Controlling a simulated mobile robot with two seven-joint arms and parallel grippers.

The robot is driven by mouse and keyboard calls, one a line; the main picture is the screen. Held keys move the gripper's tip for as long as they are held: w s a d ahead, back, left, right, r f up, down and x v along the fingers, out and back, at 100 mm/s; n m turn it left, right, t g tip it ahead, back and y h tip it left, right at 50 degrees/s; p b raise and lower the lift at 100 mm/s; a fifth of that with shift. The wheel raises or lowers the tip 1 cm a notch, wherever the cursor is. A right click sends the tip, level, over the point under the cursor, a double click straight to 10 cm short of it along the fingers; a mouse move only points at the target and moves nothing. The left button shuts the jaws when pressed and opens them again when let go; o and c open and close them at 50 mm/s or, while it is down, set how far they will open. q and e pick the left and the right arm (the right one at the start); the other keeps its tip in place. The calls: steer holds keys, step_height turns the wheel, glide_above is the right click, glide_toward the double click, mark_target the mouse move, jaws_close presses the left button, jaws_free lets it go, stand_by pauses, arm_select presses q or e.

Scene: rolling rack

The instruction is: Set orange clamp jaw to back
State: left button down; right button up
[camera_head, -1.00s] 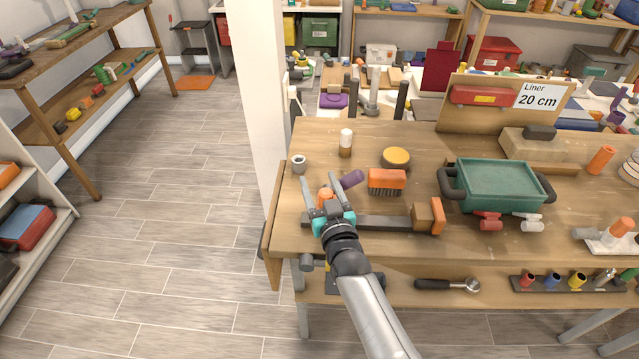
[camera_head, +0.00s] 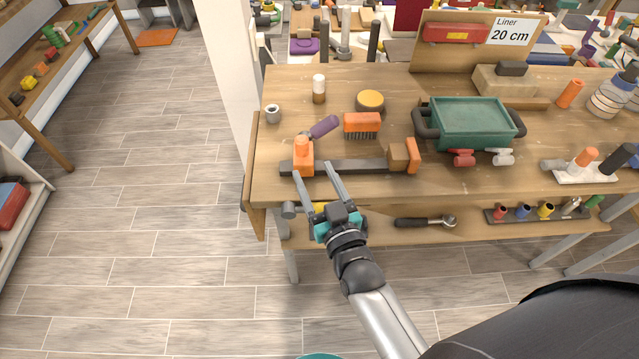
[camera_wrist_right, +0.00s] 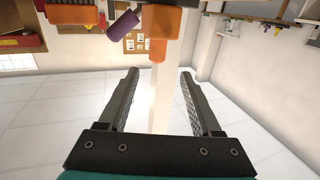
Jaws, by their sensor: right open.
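The clamp's dark bar (camera_head: 350,167) lies along the front of the workbench. One orange clamp jaw (camera_head: 302,158) sits near the bar's left end. Another orange jaw (camera_head: 412,156) is at its right end, with a wooden block (camera_head: 397,156) beside it. My right gripper (camera_head: 312,169) is open and empty, its fingers pointing toward the left orange jaw. In the right wrist view, that orange jaw (camera_wrist_right: 160,22) shows beyond and between the open fingertips (camera_wrist_right: 159,72), apart from them. My left gripper is not in view.
A purple-handled tool (camera_head: 323,127) and an orange brush (camera_head: 362,123) lie just behind the bar. A green tray (camera_head: 470,118) stands to the right. A lower shelf (camera_head: 380,236) holds a ratchet (camera_head: 425,222). The floor left of the bench is clear.

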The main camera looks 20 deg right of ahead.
steer(key=shift+s, duration=1.05)
steer(key=s+d+f+n+g, duration=0.1)
steer(key=s+d+f+g, duration=0.1)
steer(key=s+g, duration=0.6)
steer(key=s+d+f+n+g, duration=0.1)
steer(key=s+d+g, duration=0.1)
steer(key=s+g, duration=0.6)
step_height(320, 180, down, 27)
steer(key=s+b, duration=0.3)
steer(key=b, duration=0.3)
steer(key=s+d+f+b, duration=0.1)
steer(key=s+f+b, duration=0.1)
steer(key=s+f, duration=0.5)
steer(key=s+d+f+g+b, duration=0.1)
steer(key=s+f+b, duration=0.2)
steer(key=s+f, duration=0.5)
step_height(320, 180, down, 5)
steer(key=shift+s+d+f+h, duration=0.1)
steer(key=shift+s+d+h, duration=0.15)
steer(key=shift+d+h, duration=0.05)
